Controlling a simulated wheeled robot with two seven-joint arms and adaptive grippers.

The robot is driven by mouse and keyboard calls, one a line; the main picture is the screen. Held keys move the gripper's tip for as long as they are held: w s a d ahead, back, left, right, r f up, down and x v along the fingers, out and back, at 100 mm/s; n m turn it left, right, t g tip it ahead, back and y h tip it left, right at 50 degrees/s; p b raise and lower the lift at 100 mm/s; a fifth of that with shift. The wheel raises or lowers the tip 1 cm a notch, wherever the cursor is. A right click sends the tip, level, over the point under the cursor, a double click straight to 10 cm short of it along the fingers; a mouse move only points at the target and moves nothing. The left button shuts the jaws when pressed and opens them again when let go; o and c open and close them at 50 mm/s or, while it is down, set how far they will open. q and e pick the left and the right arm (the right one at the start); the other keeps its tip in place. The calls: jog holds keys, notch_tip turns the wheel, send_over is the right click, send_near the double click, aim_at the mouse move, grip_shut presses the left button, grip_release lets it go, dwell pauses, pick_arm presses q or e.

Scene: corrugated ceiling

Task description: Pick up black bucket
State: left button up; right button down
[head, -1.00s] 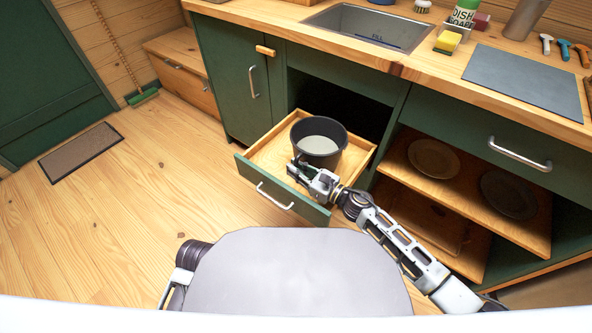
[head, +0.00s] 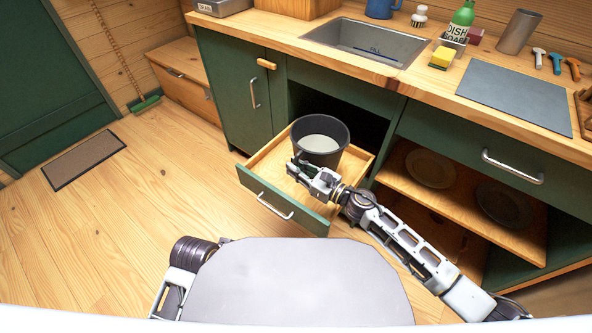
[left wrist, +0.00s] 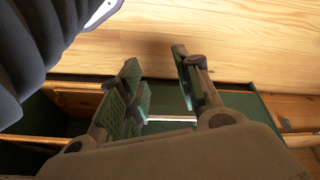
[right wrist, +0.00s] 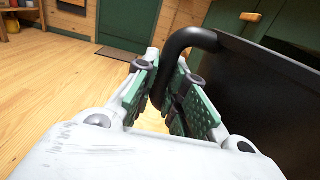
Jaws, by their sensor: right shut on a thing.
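The black bucket (head: 322,152) stands upright in the pulled-out wooden drawer (head: 243,189), with a pale grey inside. My right gripper (head: 298,170) is at the bucket's near left side. In the right wrist view, my right gripper (right wrist: 168,92) is shut on the bucket's curved black handle (right wrist: 190,38), and the dark bucket wall (right wrist: 275,100) fills the right side. My left gripper (left wrist: 157,68) shows in the left wrist view, open and empty, above the green cabinet front with a metal bar handle (left wrist: 172,119) behind it. The head view hides the left gripper.
The counter (head: 420,78) with a sink (head: 368,42) overhangs the drawer. Open shelves with plates (head: 430,168) are to the right of it. A closed green cabinet door (head: 232,95) is to the left.

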aim_at(296, 159)
jog(key=shift+w+r, duration=0.1)
jog(key=shift+r, duration=0.75)
jog(key=shift+r+p, duration=0.3)
jog(key=shift+r, duration=0.45)
pick_arm(q)
jog(key=shift+a+f+g, duration=0.15)
jog(key=shift+f+g, duration=0.15)
jog(key=shift+f, duration=0.6)
pick_arm(e)
jog(key=c, duration=2)
grip_release()
jog(key=shift+c, duration=0.2)
grip_shut()
pick_arm(q)
jog(key=shift+r, duration=0.1)
jog(key=shift+w+r+p, duration=0.15)
jog(key=shift+r+p, duration=0.05)
jog(key=shift+p, duration=0.15)
pick_arm(e)
jog(key=shift+r, duration=0.2)
